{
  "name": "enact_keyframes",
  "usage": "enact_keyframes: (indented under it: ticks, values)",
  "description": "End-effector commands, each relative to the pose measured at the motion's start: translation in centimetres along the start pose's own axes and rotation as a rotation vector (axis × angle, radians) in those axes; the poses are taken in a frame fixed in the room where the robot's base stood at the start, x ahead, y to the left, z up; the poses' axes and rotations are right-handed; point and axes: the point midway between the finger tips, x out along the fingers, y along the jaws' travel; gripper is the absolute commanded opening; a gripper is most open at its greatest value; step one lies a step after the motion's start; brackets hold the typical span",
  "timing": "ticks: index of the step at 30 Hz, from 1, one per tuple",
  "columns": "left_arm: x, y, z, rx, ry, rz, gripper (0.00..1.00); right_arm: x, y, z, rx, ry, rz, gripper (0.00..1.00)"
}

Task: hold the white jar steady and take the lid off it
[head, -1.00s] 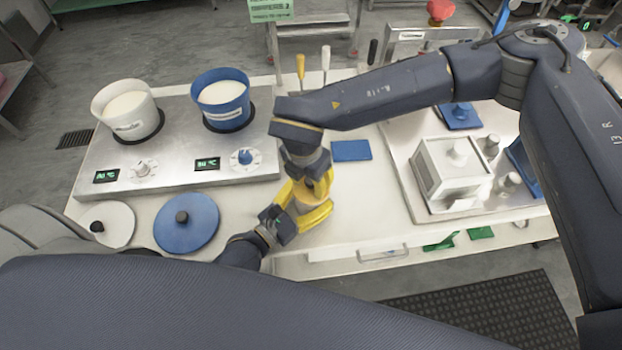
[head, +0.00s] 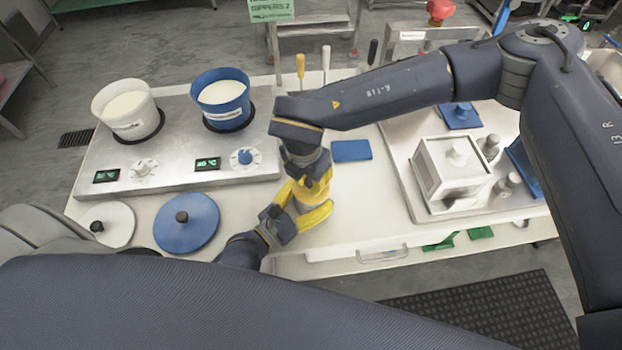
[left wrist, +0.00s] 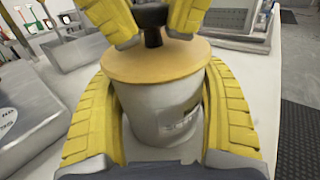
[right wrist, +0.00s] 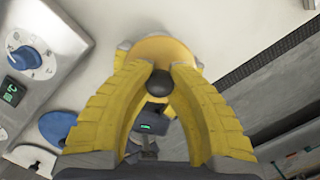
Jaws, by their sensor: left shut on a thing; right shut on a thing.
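The white jar (left wrist: 165,115) stands upright in the left wrist view with a pale label on its side. Its tan lid (left wrist: 155,62) sits on top, with no gap visible below it, and has a black knob (left wrist: 153,36). My left gripper (head: 303,208) is shut around the jar's body, one yellow finger on each side. My right gripper (head: 316,188) comes from above and is shut on the lid's knob, which also shows between its fingers in the right wrist view (right wrist: 160,83). In the head view the grippers hide most of the jar.
A hot plate (head: 180,165) with a white pot (head: 128,112) and a blue pot (head: 222,100) stands at left. A blue lid (head: 187,225) and a white lid (head: 110,222) lie in front. A white box-shaped device (head: 450,175) stands at right. A blue pad (head: 351,151) lies behind the grippers.

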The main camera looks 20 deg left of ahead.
Motion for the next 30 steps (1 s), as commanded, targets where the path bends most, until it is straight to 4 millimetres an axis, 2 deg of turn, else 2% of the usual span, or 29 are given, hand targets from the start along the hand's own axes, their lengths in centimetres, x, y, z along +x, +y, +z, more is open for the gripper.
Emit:
enact_keyframes:
  ticks: [30]
  values:
    - [0.0, 0.0, 0.0, 0.0, 0.0, 0.0, 0.29, -2.2, 0.0, 0.3, 0.0, 0.0, 0.0, 0.0]
